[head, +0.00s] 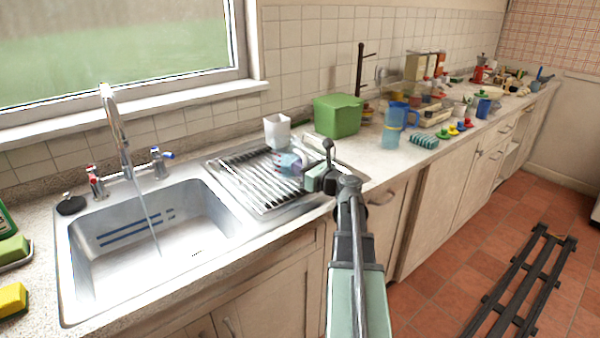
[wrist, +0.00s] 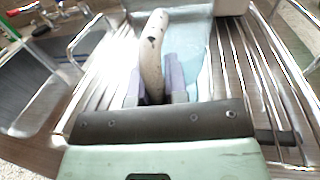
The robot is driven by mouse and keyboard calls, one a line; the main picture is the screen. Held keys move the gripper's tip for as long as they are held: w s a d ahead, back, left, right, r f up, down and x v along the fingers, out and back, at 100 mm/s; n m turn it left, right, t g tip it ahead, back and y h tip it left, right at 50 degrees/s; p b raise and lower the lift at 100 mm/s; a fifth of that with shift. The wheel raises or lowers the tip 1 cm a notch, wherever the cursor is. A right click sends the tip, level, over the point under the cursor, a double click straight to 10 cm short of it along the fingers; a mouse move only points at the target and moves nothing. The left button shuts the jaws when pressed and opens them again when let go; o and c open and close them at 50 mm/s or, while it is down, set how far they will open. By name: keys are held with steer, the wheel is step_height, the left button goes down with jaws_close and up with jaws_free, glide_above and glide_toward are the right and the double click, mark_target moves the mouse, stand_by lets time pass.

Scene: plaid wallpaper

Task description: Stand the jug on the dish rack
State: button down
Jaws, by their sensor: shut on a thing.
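The jug (head: 285,160) looks pale blue with a pink patch, and it is small and partly hidden by my gripper in the head view. In the wrist view its pale, dark-speckled handle (wrist: 153,50) stands between the purplish fingers, with the pale blue body (wrist: 200,55) behind. My gripper (head: 302,167), also in the wrist view (wrist: 158,88), is shut on the handle. The jug is over the right part of the metal dish rack (head: 240,185). Whether its base touches the rack wires is hidden.
A white square container (head: 277,131) stands at the rack's back edge. A green box (head: 338,115) is behind to the right, and a blue pitcher (head: 394,125) stands on the counter. The sink (head: 160,240) with running water lies left. The rack's left part is clear.

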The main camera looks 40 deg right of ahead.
steer(key=shift+f, duration=0.15)
steer(key=c, duration=1.1)
jaws_free()
steer(key=shift+c, duration=0.2)
steer(key=shift+r, duration=0.25)
steer(key=s, duration=0.4)
steer(key=s+d, duration=0.1)
steer(key=s, duration=0.7)
steer(key=shift+d+f, duration=0.15)
steer(key=shift+d, duration=0.15)
